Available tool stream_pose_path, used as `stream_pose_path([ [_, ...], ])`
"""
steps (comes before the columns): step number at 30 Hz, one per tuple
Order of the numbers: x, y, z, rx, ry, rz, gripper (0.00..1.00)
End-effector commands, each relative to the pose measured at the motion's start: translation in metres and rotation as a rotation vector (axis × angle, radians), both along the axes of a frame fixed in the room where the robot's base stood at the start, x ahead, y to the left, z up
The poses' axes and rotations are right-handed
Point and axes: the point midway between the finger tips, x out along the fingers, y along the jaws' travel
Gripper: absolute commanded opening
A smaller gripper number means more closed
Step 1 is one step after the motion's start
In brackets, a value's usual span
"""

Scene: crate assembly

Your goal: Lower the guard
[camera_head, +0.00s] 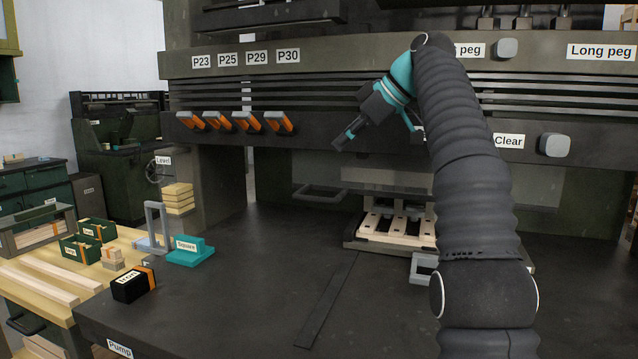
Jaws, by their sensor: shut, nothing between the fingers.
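My gripper (340,143) is shut and empty. It hangs in front of the machine's dark front beam, with its fingers pointing down and left. What looks like the guard is a see-through grey panel (312,168) below that beam, with a bar handle (319,194) near its lower left edge. The gripper is above and to the right of this handle and apart from it. My arm hides the middle of the panel. Light wooden slats (394,229) lie on a low fixture behind and below the panel, partly hidden by my arm.
A Clear button (556,145) is at right. A teal Square block (190,251), a black block (133,285) and a grey frame (155,228) stand at left. The dark table's (270,270) middle is clear.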

Motion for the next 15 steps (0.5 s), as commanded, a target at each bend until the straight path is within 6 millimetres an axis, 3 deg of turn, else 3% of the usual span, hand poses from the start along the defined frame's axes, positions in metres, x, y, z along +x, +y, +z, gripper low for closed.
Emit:
stream_pose_path([
  [7,0.009,-0.013,-0.011,0.001,0.003,-0.036,0.0],
  [15,0.024,0.011,-0.041,0.0,0.004,-0.038,0.0],
])
